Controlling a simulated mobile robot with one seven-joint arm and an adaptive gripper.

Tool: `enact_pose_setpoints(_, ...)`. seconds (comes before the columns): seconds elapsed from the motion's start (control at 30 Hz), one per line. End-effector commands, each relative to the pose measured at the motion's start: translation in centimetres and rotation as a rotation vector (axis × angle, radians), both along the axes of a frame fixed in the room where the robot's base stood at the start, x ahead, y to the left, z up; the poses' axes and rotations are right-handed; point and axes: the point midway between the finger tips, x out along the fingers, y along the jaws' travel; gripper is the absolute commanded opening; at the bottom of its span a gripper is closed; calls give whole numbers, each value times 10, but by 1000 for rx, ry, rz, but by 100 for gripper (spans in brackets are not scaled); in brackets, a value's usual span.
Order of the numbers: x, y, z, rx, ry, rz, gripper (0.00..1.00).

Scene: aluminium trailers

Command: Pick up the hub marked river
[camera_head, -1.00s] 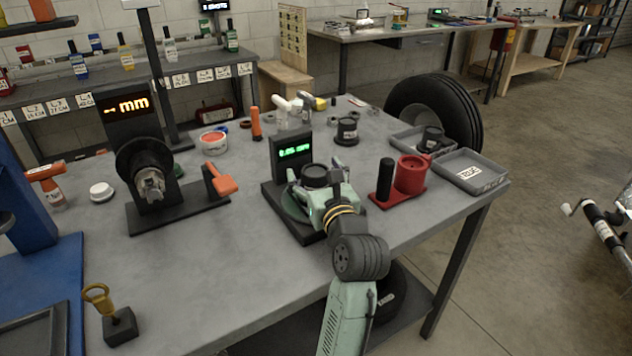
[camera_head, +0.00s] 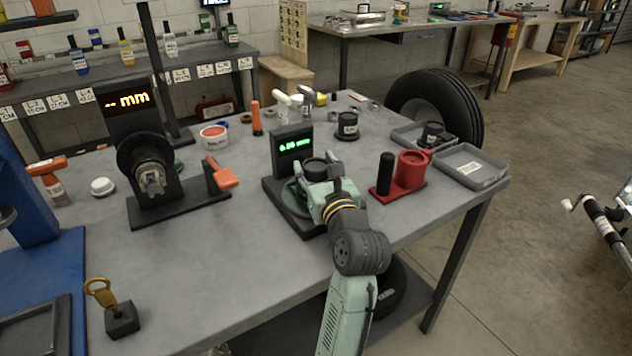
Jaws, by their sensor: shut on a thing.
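A dark round hub (camera_head: 315,165) sits at the black gauge stand with the green-lit display (camera_head: 293,147), over its round greenish plate (camera_head: 295,198). My gripper (camera_head: 316,170) is shut on this hub, with a pale green finger on either side. I cannot tell whether the hub still touches the plate, and no marking on it is readable. A second dark hub (camera_head: 347,125), with a small unreadable label, stands behind to the right.
A red fixture with a black post (camera_head: 410,173) stands close right of my gripper. An empty labelled tray (camera_head: 483,175) lies at the right table edge. A black spindle device (camera_head: 148,168) is on the left. The front middle of the table is clear.

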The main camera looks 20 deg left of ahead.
Motion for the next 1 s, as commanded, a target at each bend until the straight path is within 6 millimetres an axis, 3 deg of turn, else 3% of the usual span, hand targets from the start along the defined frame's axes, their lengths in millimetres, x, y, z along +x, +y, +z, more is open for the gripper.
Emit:
enact_pose_setpoints(0.33,0,0,0,-1,-1,0,0)
enact_pose_setpoints(0.77,0,0,3,3,-5,0,0)
enact_pose_setpoints(1.0,7,0,15,4,-6,-1,0)
